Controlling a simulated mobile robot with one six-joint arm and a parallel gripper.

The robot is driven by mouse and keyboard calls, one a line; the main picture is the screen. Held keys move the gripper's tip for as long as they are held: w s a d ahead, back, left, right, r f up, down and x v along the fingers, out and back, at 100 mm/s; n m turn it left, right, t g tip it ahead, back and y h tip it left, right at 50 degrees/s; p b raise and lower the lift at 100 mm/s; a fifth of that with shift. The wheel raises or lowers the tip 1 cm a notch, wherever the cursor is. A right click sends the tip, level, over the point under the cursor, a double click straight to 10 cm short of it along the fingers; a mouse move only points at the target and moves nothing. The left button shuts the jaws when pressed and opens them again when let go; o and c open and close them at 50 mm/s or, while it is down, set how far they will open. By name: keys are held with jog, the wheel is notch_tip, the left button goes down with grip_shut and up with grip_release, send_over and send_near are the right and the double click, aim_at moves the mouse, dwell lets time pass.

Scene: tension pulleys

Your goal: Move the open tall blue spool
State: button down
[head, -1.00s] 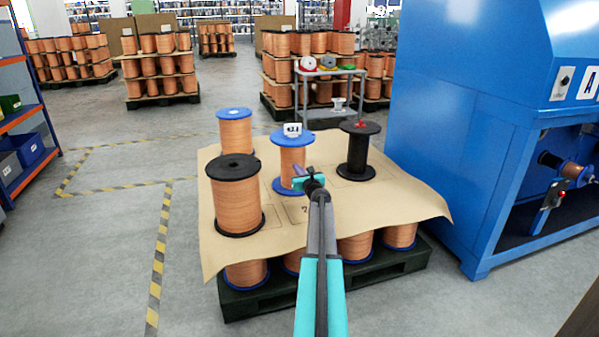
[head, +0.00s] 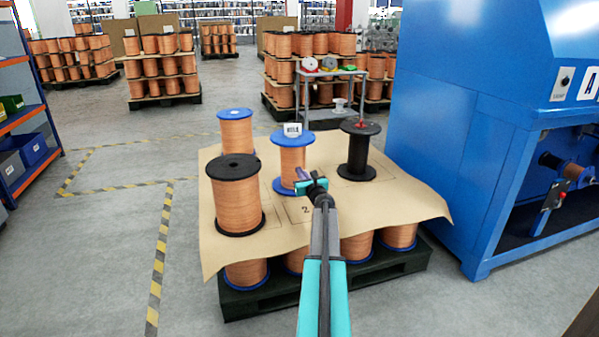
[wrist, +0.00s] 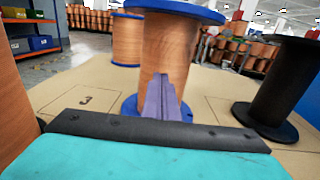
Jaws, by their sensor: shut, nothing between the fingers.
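Two copper-wound spools with blue flanges stand upright on the cardboard sheet. One blue spool (head: 237,133) is at the back left with a bare top; it also shows in the wrist view (wrist: 127,40). The other blue spool (head: 292,157) is in the middle and carries a small white lettered card on top. It fills the centre of the wrist view (wrist: 168,45). My gripper (head: 305,181) is just in front of the middle blue spool, low on its right side. Its fingers (wrist: 163,90) are shut and empty. I cannot tell whether they touch that spool.
A black-flanged copper spool (head: 236,200) stands front left. A black spool (head: 358,152) with a red item on top stands right. The cardboard sheet (head: 400,205) has marked, numbered squares, some bare. A blue machine (head: 455,130) is at the right. Open floor lies left.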

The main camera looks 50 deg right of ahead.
jog(key=p+v, duration=0.2)
jog(key=v, duration=0.8)
jog(key=shift+p, duration=0.4)
jog(key=shift+s+f, duration=0.1)
